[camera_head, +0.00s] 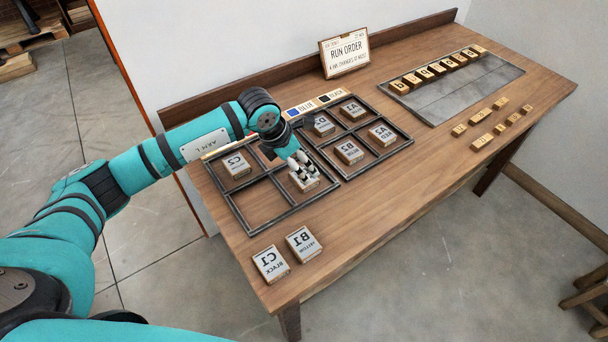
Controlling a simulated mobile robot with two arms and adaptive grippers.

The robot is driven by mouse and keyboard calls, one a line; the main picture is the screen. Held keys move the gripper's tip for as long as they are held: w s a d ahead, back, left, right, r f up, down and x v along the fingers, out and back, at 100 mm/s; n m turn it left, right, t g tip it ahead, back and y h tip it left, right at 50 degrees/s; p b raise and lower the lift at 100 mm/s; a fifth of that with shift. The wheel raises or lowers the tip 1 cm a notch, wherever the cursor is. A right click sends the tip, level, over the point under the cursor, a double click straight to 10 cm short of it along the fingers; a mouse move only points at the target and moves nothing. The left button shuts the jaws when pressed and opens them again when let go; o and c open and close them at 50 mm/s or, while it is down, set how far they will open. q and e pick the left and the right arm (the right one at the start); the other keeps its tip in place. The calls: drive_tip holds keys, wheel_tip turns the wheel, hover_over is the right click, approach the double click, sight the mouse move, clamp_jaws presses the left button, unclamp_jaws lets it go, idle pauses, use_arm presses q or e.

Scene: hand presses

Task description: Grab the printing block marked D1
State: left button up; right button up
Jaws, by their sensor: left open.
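My left gripper (300,165) is open, its pale fingers pointing down at a pale block (304,185) in the near tray (287,211). The fingers cover most of that block's top, so I cannot read its mark. Whether they touch it is unclear. Another block (320,125) in the far tray (398,147) has a mark that seems to start with D, its number too small to be sure. My right gripper is not in view.
Block C2 (236,165) shares the near tray. A1 (352,109), B2 (349,152) and A2 (382,135) are in the far tray. B1 (304,244) and C1 (270,264) lie near the table's front edge. A run order sign (344,53) stands behind.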

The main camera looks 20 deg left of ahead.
use_arm(q)
drive_tip(key=x, duration=0.1)
drive_tip(key=p+x, duration=0.1)
drive_tip(key=x, duration=0.3)
drive_tip(key=shift+s+a+f+p, duration=0.15)
drive_tip(key=shift+a+f+p, duration=0.1)
drive_tip(key=shift+f+p, duration=0.1)
drive_tip(key=shift+d+f, duration=0.1)
drive_tip(key=shift+f, duration=0.3)
drive_tip(key=c, duration=0.9)
drive_tip(key=shift+c, duration=0.6)
drive_tip(key=shift+r, duration=0.15)
